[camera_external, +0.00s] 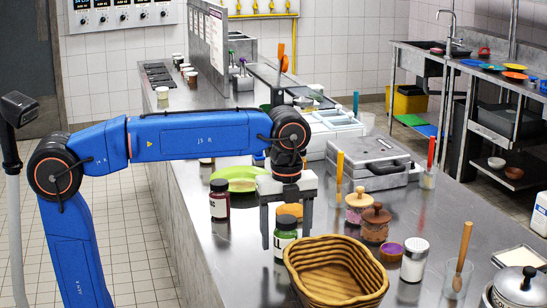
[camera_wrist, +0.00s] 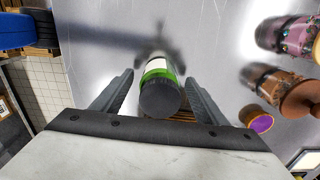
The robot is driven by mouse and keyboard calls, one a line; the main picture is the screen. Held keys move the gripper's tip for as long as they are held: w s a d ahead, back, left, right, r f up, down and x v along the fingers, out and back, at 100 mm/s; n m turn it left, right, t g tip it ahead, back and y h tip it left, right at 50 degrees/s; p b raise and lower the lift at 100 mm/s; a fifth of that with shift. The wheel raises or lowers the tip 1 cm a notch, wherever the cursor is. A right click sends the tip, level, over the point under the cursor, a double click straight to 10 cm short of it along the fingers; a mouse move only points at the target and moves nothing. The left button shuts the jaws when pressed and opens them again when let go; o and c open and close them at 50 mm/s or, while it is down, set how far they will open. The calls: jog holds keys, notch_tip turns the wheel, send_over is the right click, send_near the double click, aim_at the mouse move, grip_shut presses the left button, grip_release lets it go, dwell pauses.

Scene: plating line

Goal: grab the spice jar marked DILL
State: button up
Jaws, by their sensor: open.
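A small jar with a dark lid, green contents and a white label (camera_external: 285,236) stands on the steel counter, left of the woven basket. Its label is too small to read, so I cannot tell if it says DILL. My gripper (camera_external: 286,228) points down over it, with one finger on each side. In the wrist view the same jar (camera_wrist: 160,96) sits between the spread fingers of my gripper (camera_wrist: 158,78), with gaps visible on both sides. A second jar, dark red with a black lid (camera_external: 219,201), stands farther back to the left.
The woven basket (camera_external: 335,279) is close to the right of the green jar. Pots with knobbed lids (camera_external: 375,224), a purple-topped bowl (camera_external: 391,250) and a white shaker (camera_external: 414,260) stand farther right. A green dish (camera_external: 236,173) lies behind. The counter left of the basket is mostly clear.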

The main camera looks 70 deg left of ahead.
jog(key=shift+f, duration=0.8)
jog(key=shift+c, duration=0.4)
jog(key=c, duration=1.2)
jog(key=shift+c, duration=0.2)
jog(key=shift+r, duration=0.15)
